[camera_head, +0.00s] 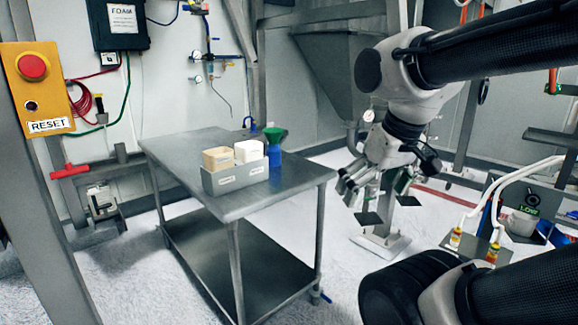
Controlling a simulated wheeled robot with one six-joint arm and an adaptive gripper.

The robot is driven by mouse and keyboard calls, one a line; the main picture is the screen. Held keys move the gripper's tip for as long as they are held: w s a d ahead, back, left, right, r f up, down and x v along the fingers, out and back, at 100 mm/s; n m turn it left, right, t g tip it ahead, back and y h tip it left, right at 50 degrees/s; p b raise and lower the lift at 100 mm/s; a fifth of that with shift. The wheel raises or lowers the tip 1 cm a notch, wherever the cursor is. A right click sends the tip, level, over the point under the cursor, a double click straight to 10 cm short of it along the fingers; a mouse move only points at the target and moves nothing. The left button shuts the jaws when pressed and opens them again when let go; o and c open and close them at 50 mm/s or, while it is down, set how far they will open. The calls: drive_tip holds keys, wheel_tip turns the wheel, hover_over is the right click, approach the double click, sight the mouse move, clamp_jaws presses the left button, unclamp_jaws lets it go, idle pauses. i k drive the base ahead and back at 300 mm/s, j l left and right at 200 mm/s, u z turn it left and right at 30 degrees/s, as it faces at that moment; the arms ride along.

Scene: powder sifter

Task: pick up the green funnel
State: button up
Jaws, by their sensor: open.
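The green funnel (274,135) sits upright on top of a blue bottle (275,155) on the metal table. It stands just right of a grey holder box. My gripper (384,208) hangs to the right of the table, past its right edge, with its fingers pointing down. It is open, with nothing between the fingers, and well apart from the funnel. The funnel's lower part is hidden in or behind the bottle's neck.
The metal table (178,158) carries a grey holder (232,182) with a tan block (218,158) and a white block (249,151). A blue hook-like item (251,123) is at the table's back edge. The table's left and front areas are clear. A grey hopper (335,75) stands behind.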

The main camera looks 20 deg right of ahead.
sight(273, 135)
drive_tip(key=i+l+u, duration=0.3)
drive_tip(key=i+l, duration=0.15)
drive_tip(key=i+l+u, duration=0.15)
drive_tip(key=l, duration=0.2)
drive_tip(key=i+l+u, duration=0.3)
drive_tip(key=i+l, duration=0.15)
drive_tip(key=l, duration=0.25)
drive_tip(key=i+l+u, duration=0.15)
drive_tip(key=l, duration=0.2)
drive_tip(key=i+l+u, duration=0.2)
drive_tip(key=l, duration=0.15)
drive_tip(key=k, duration=0.05)
